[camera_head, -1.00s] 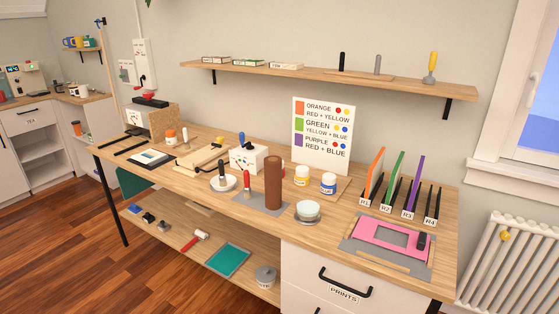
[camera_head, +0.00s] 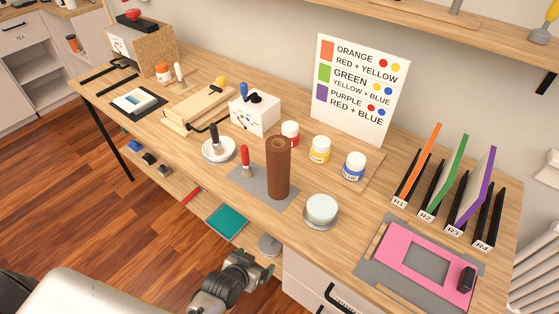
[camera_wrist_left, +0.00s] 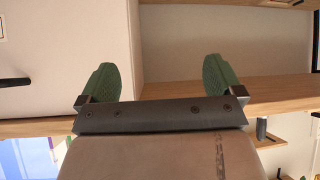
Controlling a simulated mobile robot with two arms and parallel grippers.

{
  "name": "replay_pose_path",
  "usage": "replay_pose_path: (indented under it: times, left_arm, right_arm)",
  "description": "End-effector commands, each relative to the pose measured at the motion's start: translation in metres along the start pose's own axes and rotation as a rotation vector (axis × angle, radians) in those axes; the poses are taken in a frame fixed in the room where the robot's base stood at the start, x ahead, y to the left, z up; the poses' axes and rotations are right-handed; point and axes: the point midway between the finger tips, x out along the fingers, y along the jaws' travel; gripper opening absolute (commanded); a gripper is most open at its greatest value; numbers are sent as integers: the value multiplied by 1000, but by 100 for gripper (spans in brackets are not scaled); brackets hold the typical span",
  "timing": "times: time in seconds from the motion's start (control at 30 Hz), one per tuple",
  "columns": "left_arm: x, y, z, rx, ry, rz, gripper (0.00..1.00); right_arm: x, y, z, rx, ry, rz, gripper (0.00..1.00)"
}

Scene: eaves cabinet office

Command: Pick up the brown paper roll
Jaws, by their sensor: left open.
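The brown paper roll (camera_head: 278,168) stands upright on a grey mat (camera_head: 240,180) near the front edge of the wooden table in the head view. My left gripper (camera_head: 262,262) is low in front of the table, below the roll and apart from it. In the left wrist view its two green fingertips (camera_wrist_left: 160,80) are wide apart with nothing between them. The roll cannot be made out in the wrist view. My right gripper is not in view.
A red-handled tool (camera_head: 245,160) stands left of the roll, and a round lidded jar (camera_head: 321,209) stands right of it. Paint jars (camera_head: 319,149) are behind. A pink frame (camera_head: 412,262) lies at right. A lower shelf (camera_head: 185,196) runs under the tabletop.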

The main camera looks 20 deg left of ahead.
Motion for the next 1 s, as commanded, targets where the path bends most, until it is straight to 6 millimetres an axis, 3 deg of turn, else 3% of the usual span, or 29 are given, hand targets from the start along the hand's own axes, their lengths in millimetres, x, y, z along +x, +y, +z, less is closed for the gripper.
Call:
replay_pose_path:
  times: [0.03,0.1,0.2,0.3,0.47,0.7,1.0]
  left_arm:
    - [-22,-1,-56,2,99,1,96]
    - [-45,-4,-125,4,272,-4,96]
    - [-79,-9,-196,4,482,-18,96]
    - [-98,-15,-237,-1,640,-41,96]
    - [-95,-20,-256,-10,720,-61,96]
    - [-67,-22,-281,-9,724,-63,96]
    - [-47,-22,-296,-9,720,-62,96]
  right_arm:
    - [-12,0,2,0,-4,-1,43]
    - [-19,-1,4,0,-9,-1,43]
    - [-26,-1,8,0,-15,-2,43]
    - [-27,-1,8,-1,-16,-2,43]
    - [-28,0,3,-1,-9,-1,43]
    - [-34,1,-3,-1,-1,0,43]
    - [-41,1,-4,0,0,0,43]
